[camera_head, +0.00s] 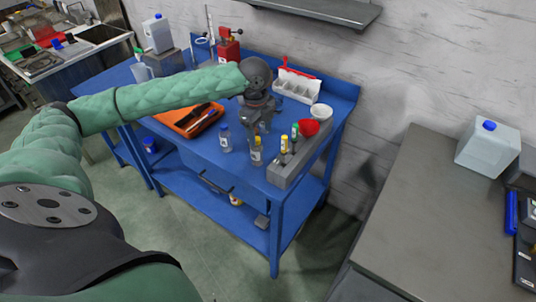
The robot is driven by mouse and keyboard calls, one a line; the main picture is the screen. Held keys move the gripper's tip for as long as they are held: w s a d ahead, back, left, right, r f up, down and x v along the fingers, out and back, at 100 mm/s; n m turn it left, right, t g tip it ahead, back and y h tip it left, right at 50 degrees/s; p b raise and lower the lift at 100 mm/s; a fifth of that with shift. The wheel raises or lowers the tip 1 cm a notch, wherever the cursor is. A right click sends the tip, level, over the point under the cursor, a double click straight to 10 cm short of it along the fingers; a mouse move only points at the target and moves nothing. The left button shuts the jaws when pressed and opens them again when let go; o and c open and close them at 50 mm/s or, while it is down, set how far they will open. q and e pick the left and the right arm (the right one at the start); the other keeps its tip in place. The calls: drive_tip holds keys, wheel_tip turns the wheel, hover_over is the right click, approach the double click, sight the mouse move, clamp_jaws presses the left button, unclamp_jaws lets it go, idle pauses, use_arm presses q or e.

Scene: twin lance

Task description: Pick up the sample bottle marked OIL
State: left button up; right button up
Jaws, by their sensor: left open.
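Several small capped bottles stand on the blue workbench (205,150); their labels are too small to read, so I cannot tell which one is marked OIL. A clear blue-capped bottle (225,143) stands near the front edge. A yellow-capped bottle (256,155) stands right of it. Another yellow-capped bottle (284,146) and a green-capped bottle (294,135) are at the grey block (287,174). My left gripper (260,127) is open, above the bench just behind the front yellow-capped bottle; contact cannot be told. My right gripper is out of view.
An orange tray (178,124) with tools lies under my left forearm. A red bowl (308,128), a white cup (321,112) and a white divided bin (297,87) stand right and behind. A grey counter (420,190) with a jug (488,148) is at right.

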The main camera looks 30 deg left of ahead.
sight(257, 138)
use_arm(q)
drive_tip(key=shift+a+f+y, duration=0.1)
drive_tip(key=shift+a+y, duration=0.25)
drive_tip(key=shift+y, duration=0.05)
drive_tip(key=shift+s+f, duration=0.15)
drive_tip(key=shift+f, duration=0.05)
drive_tip(key=shift+s+f, duration=0.1)
drive_tip(key=shift+f, duration=0.25)
drive_tip(key=shift+f+p, duration=0.45)
drive_tip(key=shift+f, duration=0.2)
drive_tip(key=shift+a+f+p, duration=0.15)
drive_tip(key=shift+f+p, duration=0.3)
drive_tip(key=shift+f, duration=0.2)
wheel_tip(257, 138, down, 3)
drive_tip(key=shift+s+r+p, duration=0.15)
drive_tip(key=shift+r+p, duration=0.05)
drive_tip(key=shift+p, duration=0.35)
drive_tip(key=shift+f, duration=0.6)
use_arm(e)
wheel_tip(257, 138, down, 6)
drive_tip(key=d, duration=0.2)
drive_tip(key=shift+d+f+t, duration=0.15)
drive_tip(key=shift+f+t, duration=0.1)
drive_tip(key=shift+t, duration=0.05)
use_arm(q)
drive_tip(key=shift+c, duration=0.4)
